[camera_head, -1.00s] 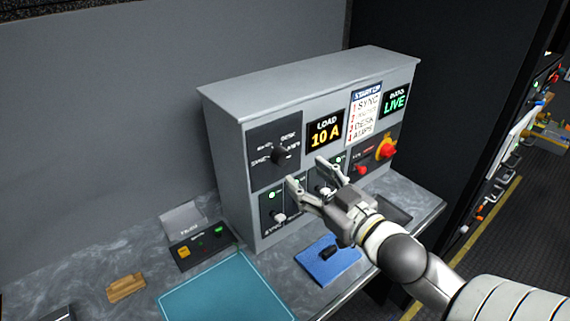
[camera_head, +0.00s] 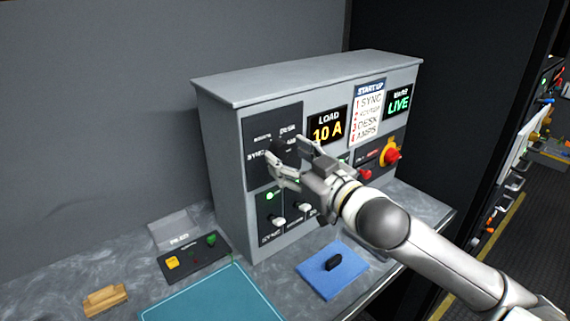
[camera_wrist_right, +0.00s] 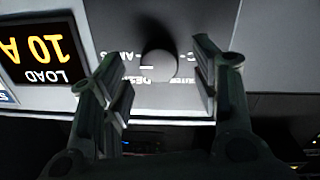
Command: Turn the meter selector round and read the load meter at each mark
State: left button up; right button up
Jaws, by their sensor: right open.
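The meter selector is a dark knob on a dark panel (camera_head: 258,125) at the upper left of the grey cabinet. In the right wrist view the round knob (camera_wrist_right: 160,64) shows between my fingers, with white legends around it upside down. The load meter (camera_head: 327,127) reads "LOAD 10 A" in the head view; it also shows inverted in the right wrist view (camera_wrist_right: 38,52). My right gripper (camera_head: 288,151) is open, its fingers either side of the knob, with a gap visible on both sides. In the head view the fingers partly hide the knob and its marks. My left gripper is out of view.
Below the selector are toggle switches (camera_head: 278,221) with green lamps. Right are a start-up card (camera_head: 367,113), a "LIVE" display (camera_head: 399,102) and a red rotary switch (camera_head: 391,155) on yellow. A blue pad (camera_head: 318,279) with a black piece, a button box (camera_head: 195,262) and a teal mat (camera_head: 215,300) lie in front.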

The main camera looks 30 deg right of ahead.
jog(key=shift+w+r, duration=0.1)
jog(key=shift+w, duration=1)
jog(key=c, duration=1)
jog(key=shift+c, duration=0.2)
